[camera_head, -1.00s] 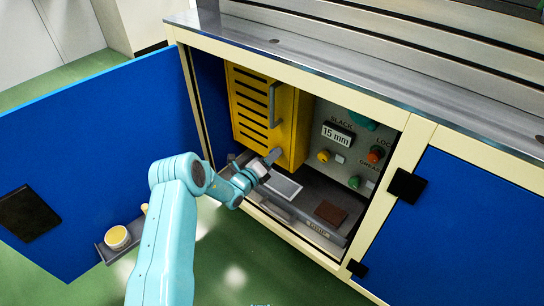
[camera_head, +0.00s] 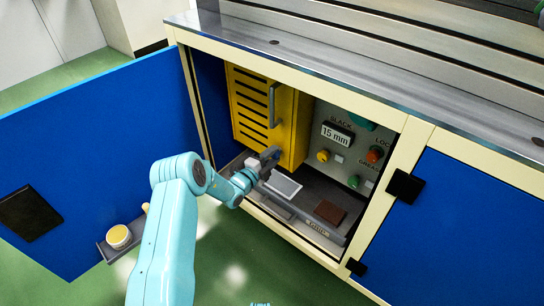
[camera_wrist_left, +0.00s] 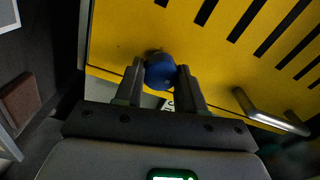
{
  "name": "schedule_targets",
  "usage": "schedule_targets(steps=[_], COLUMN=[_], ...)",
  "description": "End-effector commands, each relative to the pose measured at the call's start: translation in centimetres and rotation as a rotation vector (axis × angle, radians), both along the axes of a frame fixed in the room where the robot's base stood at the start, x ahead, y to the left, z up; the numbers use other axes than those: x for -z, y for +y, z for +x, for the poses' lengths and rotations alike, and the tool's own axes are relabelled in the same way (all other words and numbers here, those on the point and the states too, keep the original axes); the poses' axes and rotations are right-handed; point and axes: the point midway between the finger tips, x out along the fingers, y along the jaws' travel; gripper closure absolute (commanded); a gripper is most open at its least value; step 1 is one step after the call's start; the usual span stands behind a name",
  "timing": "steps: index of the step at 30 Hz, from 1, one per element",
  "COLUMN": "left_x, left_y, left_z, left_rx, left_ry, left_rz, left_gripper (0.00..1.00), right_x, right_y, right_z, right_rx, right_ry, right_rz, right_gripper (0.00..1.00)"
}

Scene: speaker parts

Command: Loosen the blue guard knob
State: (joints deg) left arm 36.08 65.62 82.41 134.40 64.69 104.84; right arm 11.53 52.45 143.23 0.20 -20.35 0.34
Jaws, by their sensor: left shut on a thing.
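The blue guard knob (camera_wrist_left: 160,71) sits on the lower part of the yellow slotted guard (camera_wrist_left: 135,28) in the left wrist view. My left gripper (camera_wrist_left: 161,80) is shut on it, with one dark finger on each side. In the head view my left gripper (camera_head: 268,156) is at the lower edge of the yellow guard (camera_head: 262,115), inside the open cabinet. The knob is hidden there by the gripper. My right gripper is not in view.
The guard has a grey handle (camera_head: 273,103). A panel with a "15 mm" display (camera_head: 337,135) and coloured knobs stands to the right. The blue door (camera_head: 90,150) stands open at left.

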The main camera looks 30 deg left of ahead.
Motion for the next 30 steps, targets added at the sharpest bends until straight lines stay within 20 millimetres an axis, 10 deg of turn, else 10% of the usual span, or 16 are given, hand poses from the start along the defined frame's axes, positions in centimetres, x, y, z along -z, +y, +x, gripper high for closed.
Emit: schedule_targets(steps=[21,22,24,30], left_x=[-0.24,-0.24,-0.23,-0.13], left_y=[-0.12,-0.12,-0.12,-0.06], left_z=[0.18,0.18,0.17,0.10], left_rx=[0.003,0.003,0.003,0.001], left_ry=[0.001,0.001,0.001,0.003], left_rz=[-0.068,-0.068,-0.068,-0.069], left_gripper=[0.91,0.55,0.35,0.35], right_x=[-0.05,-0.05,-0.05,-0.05], right_y=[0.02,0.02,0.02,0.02], right_z=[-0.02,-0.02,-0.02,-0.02], right_rx=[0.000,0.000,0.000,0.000], right_ry=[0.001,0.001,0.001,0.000], right_rz=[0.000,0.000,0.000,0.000], right_gripper=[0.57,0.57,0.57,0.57])
